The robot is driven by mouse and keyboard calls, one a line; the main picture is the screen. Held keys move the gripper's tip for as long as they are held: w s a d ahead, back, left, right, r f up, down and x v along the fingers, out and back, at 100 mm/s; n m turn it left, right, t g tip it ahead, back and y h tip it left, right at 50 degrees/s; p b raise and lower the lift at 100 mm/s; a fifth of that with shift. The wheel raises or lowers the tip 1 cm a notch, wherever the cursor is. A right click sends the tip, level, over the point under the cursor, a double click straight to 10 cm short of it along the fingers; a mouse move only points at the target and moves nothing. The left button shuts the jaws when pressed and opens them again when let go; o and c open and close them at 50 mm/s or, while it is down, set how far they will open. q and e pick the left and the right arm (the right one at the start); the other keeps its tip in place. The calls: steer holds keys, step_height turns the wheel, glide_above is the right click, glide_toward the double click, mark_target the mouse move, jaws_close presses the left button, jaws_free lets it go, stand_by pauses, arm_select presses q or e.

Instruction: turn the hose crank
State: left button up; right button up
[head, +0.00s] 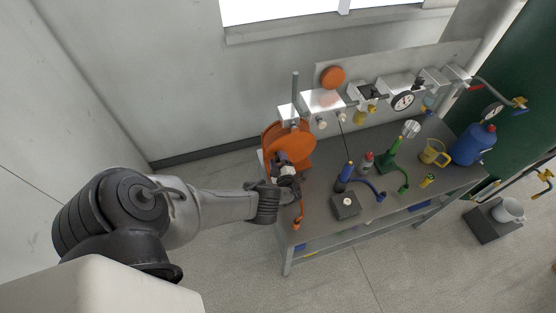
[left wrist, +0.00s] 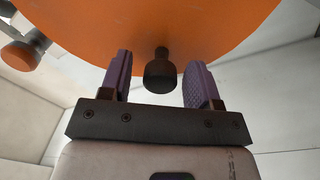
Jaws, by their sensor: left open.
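The orange hose reel (head: 294,144) stands at the left end of the workbench, and an orange hose end (head: 297,222) hangs below it. In the left wrist view the reel's orange disc (left wrist: 150,22) fills the top. A dark crank knob (left wrist: 160,76) sticks out from the disc. My left gripper (head: 284,160) is at the reel's near side. In the left wrist view its two purple fingers (left wrist: 159,78) are open, one on each side of the knob, with gaps between. In the head view the knob is hidden. My right gripper is not in view.
The grey workbench (head: 325,223) holds a dark block (head: 345,205), a blue-capped bottle, a green stand (head: 387,163), a yellow jug (head: 434,152) and a blue container (head: 471,145). Gauges and valves line the back panel. Floor left of the bench is clear.

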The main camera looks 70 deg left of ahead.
arm_select(q)
steer(key=s+d+p, duration=0.1)
steer(key=d+p, duration=0.2)
steer(key=d, duration=1)
steer(key=shift+s+d+f, duration=0.25)
steer(key=shift+d+f, duration=0.05)
steer(key=shift+d, duration=0.1)
